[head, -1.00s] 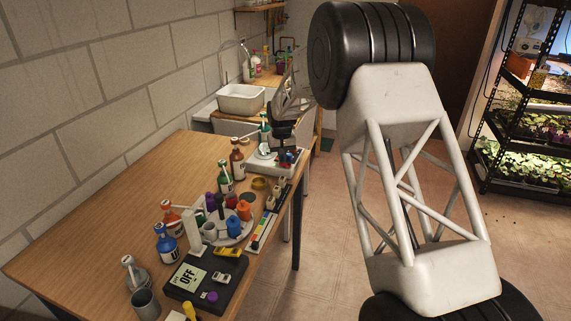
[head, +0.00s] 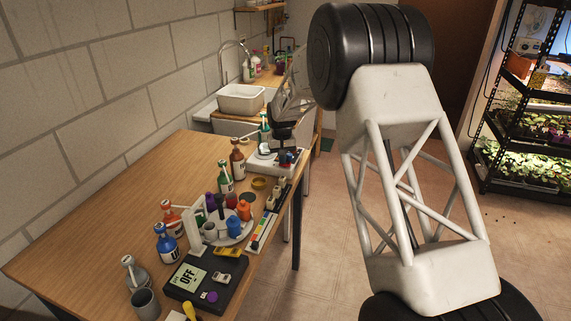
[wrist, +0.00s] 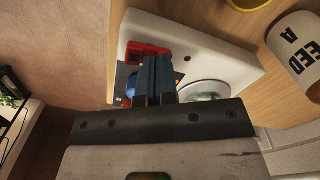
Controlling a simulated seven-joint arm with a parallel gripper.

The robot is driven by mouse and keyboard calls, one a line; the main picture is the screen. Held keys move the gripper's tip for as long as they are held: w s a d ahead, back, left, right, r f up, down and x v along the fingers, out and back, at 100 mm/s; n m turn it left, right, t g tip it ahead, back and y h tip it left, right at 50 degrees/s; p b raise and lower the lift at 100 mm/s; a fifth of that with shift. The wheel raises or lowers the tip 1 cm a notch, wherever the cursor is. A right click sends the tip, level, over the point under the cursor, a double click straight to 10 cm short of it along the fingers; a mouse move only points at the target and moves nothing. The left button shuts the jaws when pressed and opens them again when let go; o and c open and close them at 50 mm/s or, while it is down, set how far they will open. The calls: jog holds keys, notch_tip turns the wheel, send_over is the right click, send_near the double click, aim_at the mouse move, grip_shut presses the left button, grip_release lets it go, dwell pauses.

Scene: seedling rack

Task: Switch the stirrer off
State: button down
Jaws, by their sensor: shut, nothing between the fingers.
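The stirrer (head: 258,166) is a low white box at the far right end of the bench, with a round plate on top. In the wrist view the stirrer (wrist: 218,64) shows its pale round plate (wrist: 203,91), a red switch (wrist: 150,48) and part of a blue knob (wrist: 131,90). My gripper (wrist: 152,62) is shut and empty, its fingertips over the control end, beside the red switch and in front of the knob. The fingers hide part of the controls. I cannot tell whether they touch the switch or which way it is set. In the head view my gripper (head: 284,148) is small and dark.
A brown bottle (head: 238,164) and a green-capped bottle (head: 264,128) stand close to the stirrer. The left of the bench (head: 130,210) is clear.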

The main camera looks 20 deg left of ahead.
jog(key=shift+r, duration=3.5)
jog(key=s+d+r+m, duration=0.1)
jog(key=s+d+r, duration=0.55)
jog(key=d, duration=0.45)
jog(key=s+d+r+m+t, duration=0.1)
jog(key=s+d+r, duration=0.55)
jog(key=d, duration=0.35)
jog(key=s+d+r+m, duration=0.1)
jog(key=s+d+r, duration=0.6)
jog(key=d, duration=0.4)
jog(key=s+d+m+t, duration=0.1)
jog(key=s+d, duration=0.5)
jog(key=s, duration=0.3)
jog(key=s+d+m, duration=0.1)
jog(key=s+d, duration=0.5)
jog(key=s, duration=0.3)
jog(key=s+d+f, duration=0.2)
jog(key=s+d, duration=0.1)
jog(key=s, duration=0.5)
jog(key=s+d+f+m, duration=0.1)
jog(key=s+d+f, duration=0.2)
jog(key=s, duration=0.6)
jog(key=shift+s+d+f+t, duration=0.2)
jog(key=shift+s+f+t, duration=0.05)
jog(key=shift+f+t, duration=0.05)
